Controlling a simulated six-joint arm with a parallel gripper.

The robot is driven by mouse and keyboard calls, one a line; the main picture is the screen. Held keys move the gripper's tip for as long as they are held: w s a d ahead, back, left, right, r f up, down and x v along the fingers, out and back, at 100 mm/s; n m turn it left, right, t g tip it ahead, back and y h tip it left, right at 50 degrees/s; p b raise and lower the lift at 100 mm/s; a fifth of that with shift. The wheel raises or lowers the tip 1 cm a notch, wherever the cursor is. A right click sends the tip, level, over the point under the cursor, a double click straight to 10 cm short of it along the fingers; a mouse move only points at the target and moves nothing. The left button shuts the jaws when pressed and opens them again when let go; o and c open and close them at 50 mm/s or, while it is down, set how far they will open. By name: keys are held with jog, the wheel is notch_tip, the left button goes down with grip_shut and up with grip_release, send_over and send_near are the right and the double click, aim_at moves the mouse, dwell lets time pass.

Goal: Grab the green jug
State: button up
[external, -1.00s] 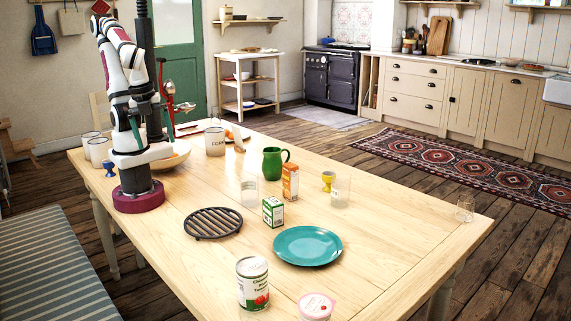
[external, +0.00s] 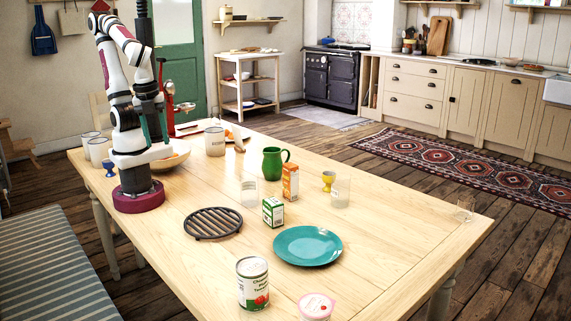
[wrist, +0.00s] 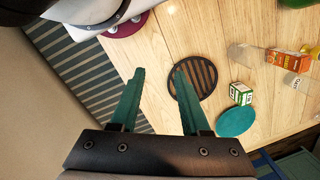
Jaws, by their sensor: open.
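The green jug (external: 273,164) stands upright on the wooden table in the external view, its handle to the right. An orange carton (external: 290,182) stands close to its right side.
A black trivet (external: 213,223), a green-and-white carton (external: 273,211), a teal plate (external: 307,246) and a tin can (external: 252,284) occupy the near table. A clear glass (external: 249,190) stands just in front of the jug. A yellow egg cup (external: 328,181) is right of the orange carton.

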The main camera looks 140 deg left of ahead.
jog(key=w+a+h, duration=0.3)
jog(key=w+a, duration=0.2)
jog(key=w, duration=0.2)
jog(key=w+a+f+t+h, duration=0.1)
jog(key=w+a+t, duration=0.1)
jog(key=a, duration=0.7)
jog(key=w+a+t+h, duration=0.1)
jog(key=w+a+t, duration=0.15)
jog(key=a, duration=0.65)
jog(key=s+a+f+n+t+y, duration=0.1)
jog(key=s+a+f+t+y, duration=0.25)
jog(key=s+a, duration=0.75)
jog(key=s+a+f+t+y, duration=0.2)
jog(key=s+a+f, duration=0.45)
jog(key=a, duration=0.65)
jog(key=x, duration=0.7)
jog(key=shift+w+a+r, duration=0.1)
jog(key=shift+a+r, duration=0.15)
jog(key=shift+a, duration=0.1)
jog(key=x, duration=0.5)
jog(key=shift+w+f, duration=0.1)
jog(key=shift+w, duration=0.25)
grip_shut()
